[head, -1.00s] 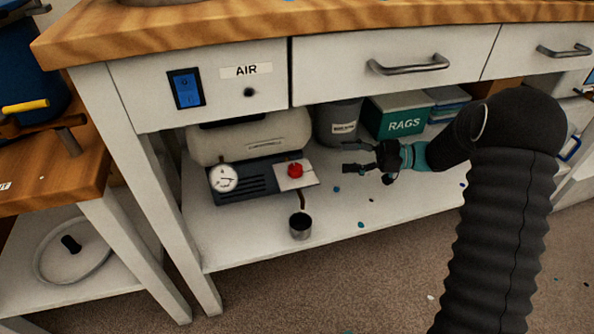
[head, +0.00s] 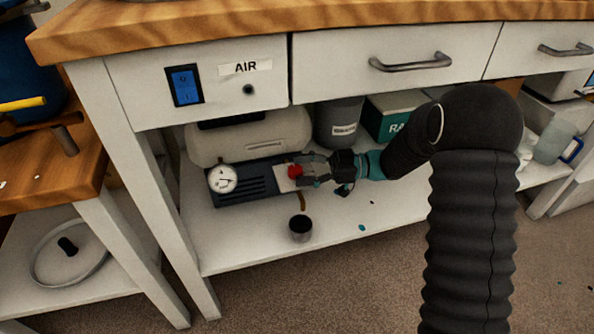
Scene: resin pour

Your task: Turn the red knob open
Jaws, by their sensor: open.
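The red knob (head: 295,171) sits on a pale plate at the right end of the dark panel (head: 255,185) of the air unit, on the lower shelf. A round white gauge (head: 222,179) is on the panel's left end. My gripper (head: 304,171) comes in from the right, with its open fingers at the knob. The fingers partly cover the knob's right side and the plate. I cannot tell whether they touch the knob.
A small dark metal cup (head: 300,228) stands in front of the panel on the white shelf (head: 250,246). A grey bin (head: 338,124) and a green rags box (head: 388,110) stand behind my arm. The drawers and the AIR switch panel (head: 200,110) hang above.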

